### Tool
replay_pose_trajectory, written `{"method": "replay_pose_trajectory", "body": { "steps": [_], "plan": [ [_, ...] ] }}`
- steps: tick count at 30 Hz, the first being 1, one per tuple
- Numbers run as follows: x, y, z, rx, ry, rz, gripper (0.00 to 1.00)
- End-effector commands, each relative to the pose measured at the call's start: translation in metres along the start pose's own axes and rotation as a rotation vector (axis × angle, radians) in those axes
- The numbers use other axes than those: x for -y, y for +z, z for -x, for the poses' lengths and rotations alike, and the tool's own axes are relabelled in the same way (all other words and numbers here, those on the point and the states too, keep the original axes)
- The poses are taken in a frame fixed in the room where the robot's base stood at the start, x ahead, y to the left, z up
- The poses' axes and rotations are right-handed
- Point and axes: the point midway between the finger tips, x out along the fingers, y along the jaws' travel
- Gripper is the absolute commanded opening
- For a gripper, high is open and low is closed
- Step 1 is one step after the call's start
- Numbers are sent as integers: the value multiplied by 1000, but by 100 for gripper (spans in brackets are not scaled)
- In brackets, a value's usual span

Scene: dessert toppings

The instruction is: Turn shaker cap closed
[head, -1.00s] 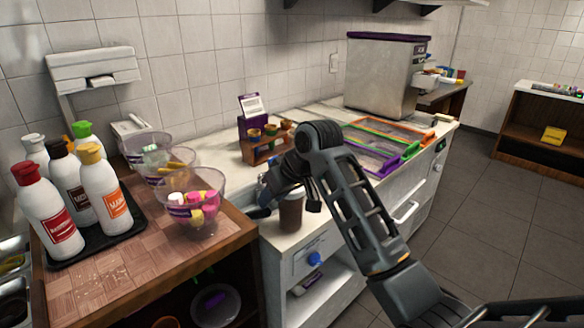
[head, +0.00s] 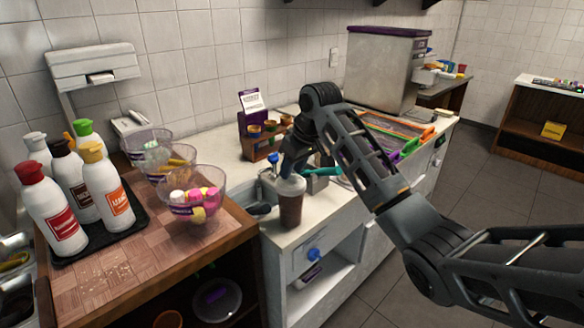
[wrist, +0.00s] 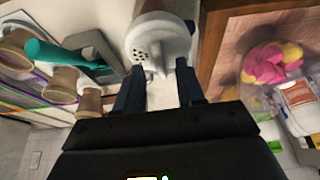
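The shaker (head: 290,209) is a brown container with a white cap (head: 291,186), upright on the counter near its front edge. In the wrist view, the cap (wrist: 158,38) is round and white with a patch of small holes and a raised part. My gripper (head: 289,168) is just above and behind the cap in the head view. In the wrist view, the two dark blue fingers of my gripper (wrist: 160,78) are spread apart, with their tips close to the cap's near side. I cannot tell whether they touch it. The shaker's body is mostly hidden in the wrist view.
A small metal sink (head: 262,188) and a teal-handled tool (head: 322,171) are close by. A wooden rack (head: 262,146) with small cups stands behind. Clear bowls (head: 200,212) and sauce bottles (head: 108,190) stand on the wooden counter at left.

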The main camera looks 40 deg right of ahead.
Motion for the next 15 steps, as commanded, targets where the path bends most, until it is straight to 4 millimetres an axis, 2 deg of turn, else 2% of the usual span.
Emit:
{"method": "replay_pose_trajectory", "body": {
  "steps": [4,12,15],
  "plan": [
    [0,0,-9,1,0,0,38],
    [0,0,-10,-1,0,0,38],
    [0,0,-10,-1,0,0,29]
  ]
}}
